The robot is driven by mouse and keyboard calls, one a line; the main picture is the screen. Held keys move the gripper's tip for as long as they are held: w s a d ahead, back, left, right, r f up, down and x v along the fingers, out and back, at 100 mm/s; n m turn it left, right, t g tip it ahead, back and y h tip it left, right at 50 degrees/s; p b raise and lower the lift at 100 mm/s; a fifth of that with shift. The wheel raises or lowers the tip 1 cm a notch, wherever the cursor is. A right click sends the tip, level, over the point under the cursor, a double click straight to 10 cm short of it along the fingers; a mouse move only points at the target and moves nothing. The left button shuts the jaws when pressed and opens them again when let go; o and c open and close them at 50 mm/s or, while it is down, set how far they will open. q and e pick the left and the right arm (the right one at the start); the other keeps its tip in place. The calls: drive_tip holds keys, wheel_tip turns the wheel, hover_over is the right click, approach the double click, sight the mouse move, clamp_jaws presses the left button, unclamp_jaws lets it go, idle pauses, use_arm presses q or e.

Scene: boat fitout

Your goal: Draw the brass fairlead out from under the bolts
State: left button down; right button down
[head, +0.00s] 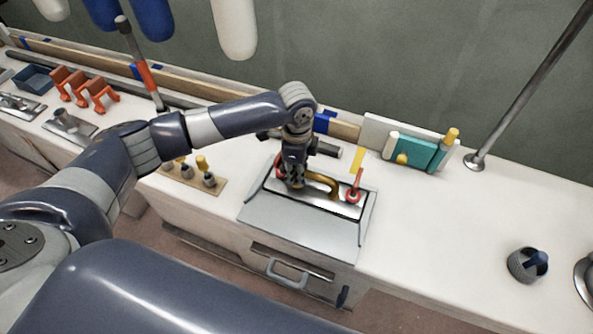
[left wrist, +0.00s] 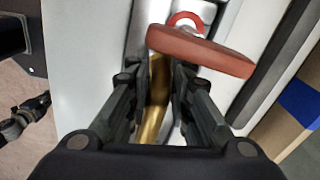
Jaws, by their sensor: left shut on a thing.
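The brass fairlead (head: 322,182) is a curved golden bar on a bright metal plate (head: 325,205) on the bench. My left gripper (head: 293,184) points down over the fairlead's left part. In the left wrist view the fairlead (left wrist: 156,100) runs between the two fingers (left wrist: 156,95), which are shut on it. A red bolt-like piece (head: 352,195) stands at the fairlead's right end; another red bit (head: 280,172) shows beside the gripper. In the left wrist view a red bar (left wrist: 200,50) crosses just beyond the fingertips. The fairlead's left end is mostly hidden. My right gripper is not in view.
A teal block in a white holder (head: 415,150) stands behind right. A wooden strip with small brass-topped fittings (head: 190,175) lies to the left. Orange brackets (head: 85,88) stand farther left. The bench right of the plate is clear up to a dark cup (head: 524,264).

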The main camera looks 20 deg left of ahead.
use_arm(q)
drive_tip(key=shift+s+a+p, duration=0.15)
drive_tip(key=shift+s+p, duration=1.2)
drive_tip(key=shift+s+a+p, duration=0.15)
drive_tip(key=shift+s+p, duration=1.4)
drive_tip(key=shift+s, duration=0.3)
drive_tip(key=shift+s+a+p, duration=0.15)
drive_tip(key=shift+s+p, duration=1.35)
drive_tip(key=shift+s, duration=0.35)
drive_tip(key=c, duration=1.4)
unclamp_jaws()
drive_tip(key=shift+s, duration=0.1)
drive_tip(key=shift+d, duration=0.1)
wheel_tip(320, 180, up, 12)
